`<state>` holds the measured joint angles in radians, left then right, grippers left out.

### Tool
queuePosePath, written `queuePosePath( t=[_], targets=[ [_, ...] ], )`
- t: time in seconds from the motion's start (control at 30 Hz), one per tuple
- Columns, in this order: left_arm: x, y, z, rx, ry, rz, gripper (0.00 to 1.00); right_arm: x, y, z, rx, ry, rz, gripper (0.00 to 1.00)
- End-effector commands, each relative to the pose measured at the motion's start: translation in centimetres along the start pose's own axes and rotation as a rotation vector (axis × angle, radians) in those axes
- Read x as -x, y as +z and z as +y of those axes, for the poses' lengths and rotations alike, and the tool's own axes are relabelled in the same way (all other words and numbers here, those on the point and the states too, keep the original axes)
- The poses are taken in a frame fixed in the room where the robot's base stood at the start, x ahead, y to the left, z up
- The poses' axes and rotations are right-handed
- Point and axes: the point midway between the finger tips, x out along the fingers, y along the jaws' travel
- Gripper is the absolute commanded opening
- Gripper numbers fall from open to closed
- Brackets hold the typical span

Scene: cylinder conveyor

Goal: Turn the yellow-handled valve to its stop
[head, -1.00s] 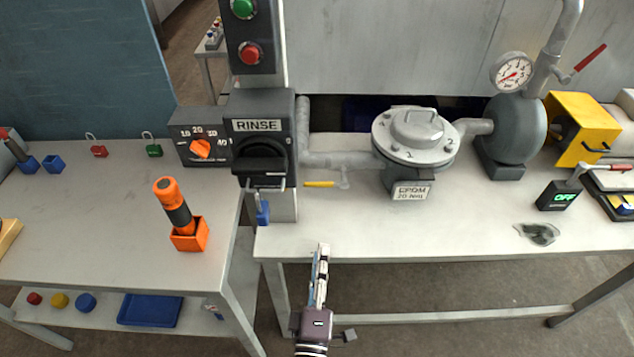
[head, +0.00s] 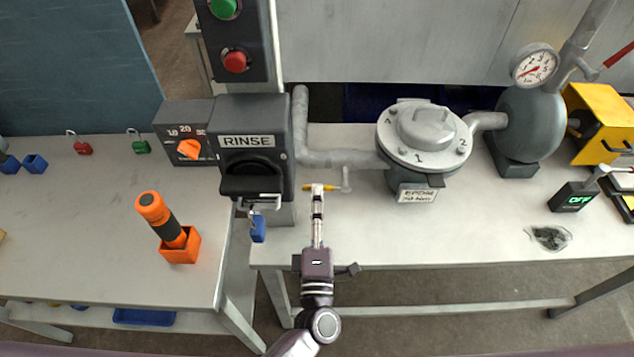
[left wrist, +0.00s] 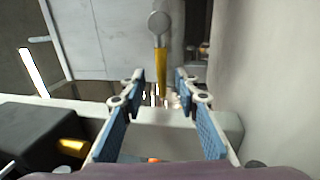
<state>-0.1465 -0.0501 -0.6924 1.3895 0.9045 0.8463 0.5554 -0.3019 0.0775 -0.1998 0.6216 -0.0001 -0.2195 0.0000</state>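The yellow valve handle (head: 329,188) lies level in the head view, pointing left from its small grey stem (head: 346,179) below the pipe. My left gripper (head: 318,190) comes up from the front of the bench, with its fingertips at the handle and partly covering it. In the left wrist view the yellow handle (left wrist: 161,65) runs down from a round grey knob toward the gap between the fingertips. The left gripper (left wrist: 160,80) is open there, its blue-padded fingers apart on both sides. Whether a finger touches the handle cannot be told. My right gripper is not in view.
The RINSE switch box (head: 254,150) with a blue padlock (head: 258,228) hanging below stands left of the handle. A flanged grey pump housing (head: 423,140) is to the right. An orange torch (head: 160,215) stands in a holder at left. The bench front is clear.

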Motion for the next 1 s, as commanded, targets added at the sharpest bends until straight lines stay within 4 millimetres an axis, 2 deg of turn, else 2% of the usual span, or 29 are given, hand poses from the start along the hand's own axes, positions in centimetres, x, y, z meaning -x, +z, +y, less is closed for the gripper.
queuePosePath(
  t=[0.1,0.2,0.53,0.57,0.8,1.0],
  targets=[
    [-1.8,0.0,0.2,-0.002,0.002,-0.001,0.29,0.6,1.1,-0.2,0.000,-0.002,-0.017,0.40],
    [-2.7,0.0,0.1,-0.001,0.001,0.000,0.29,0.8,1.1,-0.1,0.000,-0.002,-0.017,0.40],
    [-3.2,0.0,0.0,0.000,0.000,0.000,0.29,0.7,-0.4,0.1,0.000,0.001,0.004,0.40],
    [-3.2,0.0,0.0,0.000,0.000,0.000,0.28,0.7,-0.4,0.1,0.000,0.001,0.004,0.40],
    [-3.1,0.0,0.0,0.000,0.000,0.000,0.01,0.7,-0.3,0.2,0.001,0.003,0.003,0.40],
    [-3.1,0.0,-0.1,-0.001,-0.001,-0.001,0.00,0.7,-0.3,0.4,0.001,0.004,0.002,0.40]
  ],
)
